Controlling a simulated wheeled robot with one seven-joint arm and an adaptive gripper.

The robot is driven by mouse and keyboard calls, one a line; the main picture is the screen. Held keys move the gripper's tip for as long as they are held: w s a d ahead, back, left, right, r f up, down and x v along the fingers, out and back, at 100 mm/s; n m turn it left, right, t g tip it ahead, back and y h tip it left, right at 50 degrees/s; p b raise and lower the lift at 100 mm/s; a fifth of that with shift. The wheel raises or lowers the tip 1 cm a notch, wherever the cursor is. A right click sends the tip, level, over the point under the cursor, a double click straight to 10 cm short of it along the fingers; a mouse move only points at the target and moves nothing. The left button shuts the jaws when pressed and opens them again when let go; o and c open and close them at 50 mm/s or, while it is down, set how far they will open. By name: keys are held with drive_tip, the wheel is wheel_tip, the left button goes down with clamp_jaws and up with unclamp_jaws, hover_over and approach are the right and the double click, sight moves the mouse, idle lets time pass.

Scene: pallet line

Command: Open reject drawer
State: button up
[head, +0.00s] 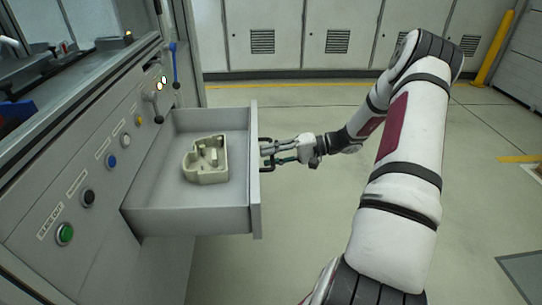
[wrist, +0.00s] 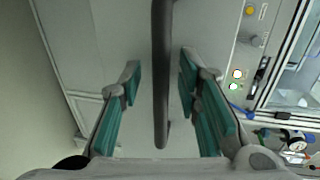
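The reject drawer (head: 190,221) is a grey box pulled far out of the machine's slanted front panel in the head view. A beige moulded part (head: 206,160) lies inside it. The drawer's dark bar handle (wrist: 161,110) runs up the middle of the wrist view. My gripper (head: 268,152) is at the drawer's front face. In the wrist view its two teal-padded fingers (wrist: 160,75) stand on either side of the handle, with a visible gap on both sides. The gripper is open and not clamped on the bar.
Grey cabinets (head: 290,35) line the back wall. A yellow post (head: 494,48) stands at the right.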

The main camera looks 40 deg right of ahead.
drive_tip(key=shift+d, duration=0.1)
drive_tip(key=v, duration=1.1)
drive_tip(key=shift+s+d, duration=0.3)
